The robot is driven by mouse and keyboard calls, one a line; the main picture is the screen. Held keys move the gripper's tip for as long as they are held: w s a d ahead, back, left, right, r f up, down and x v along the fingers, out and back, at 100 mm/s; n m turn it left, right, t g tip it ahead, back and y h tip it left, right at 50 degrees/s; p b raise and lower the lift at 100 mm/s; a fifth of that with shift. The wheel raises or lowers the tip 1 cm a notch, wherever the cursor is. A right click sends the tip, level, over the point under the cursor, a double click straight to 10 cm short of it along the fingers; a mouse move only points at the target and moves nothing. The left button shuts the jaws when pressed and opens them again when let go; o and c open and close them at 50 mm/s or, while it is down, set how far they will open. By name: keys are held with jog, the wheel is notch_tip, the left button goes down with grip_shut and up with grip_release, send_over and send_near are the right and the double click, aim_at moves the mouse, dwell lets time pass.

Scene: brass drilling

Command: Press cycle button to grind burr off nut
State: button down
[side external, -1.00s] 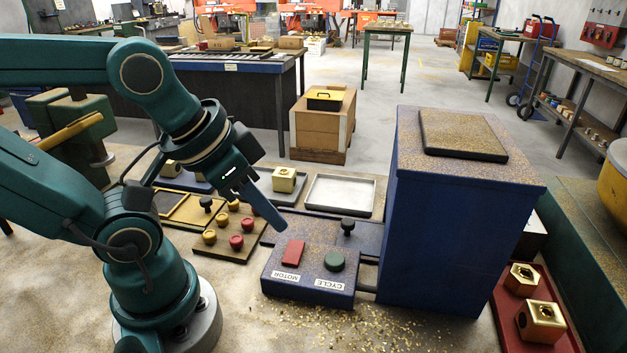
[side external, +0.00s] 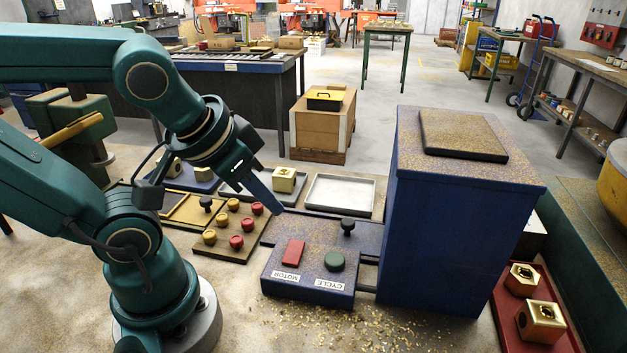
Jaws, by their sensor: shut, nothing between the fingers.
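The green round cycle button (side external: 334,261) sits on the blue control box (side external: 312,292), above a label reading CYCLE. A red rectangular motor switch (side external: 293,253) is to its left, above a MOTOR label. A black knob (side external: 348,226) stands behind the cycle button. My gripper (side external: 279,210) is shut and empty. Its tip is in the air behind and to the left of the control box, apart from the cycle button. Brass nuts show on a grey tray (side external: 302,185) and on the red tray (side external: 552,339). I cannot tell which nut bears a burr.
The tall blue cabinet (side external: 440,230) stands right of the control box. An empty silver tray (side external: 340,193) lies behind the box. A board (side external: 228,249) with several red and yellow knobs lies to the left. Brass chips (side external: 330,325) litter the bench in front.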

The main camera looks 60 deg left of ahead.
jog(key=w+a+m+t+y, duration=0.1)
jog(key=w+a+m+y, duration=0.1)
jog(key=w, duration=0.2)
jog(key=m+t, duration=0.2)
jog(key=m, duration=0.2)
send_over(329, 262)
jog(key=shift+f, duration=0.25)
jog(key=shift+f, duration=0.1)
jog(key=shift+f, duration=4.3)
jog(key=shift+f, duration=0.4)
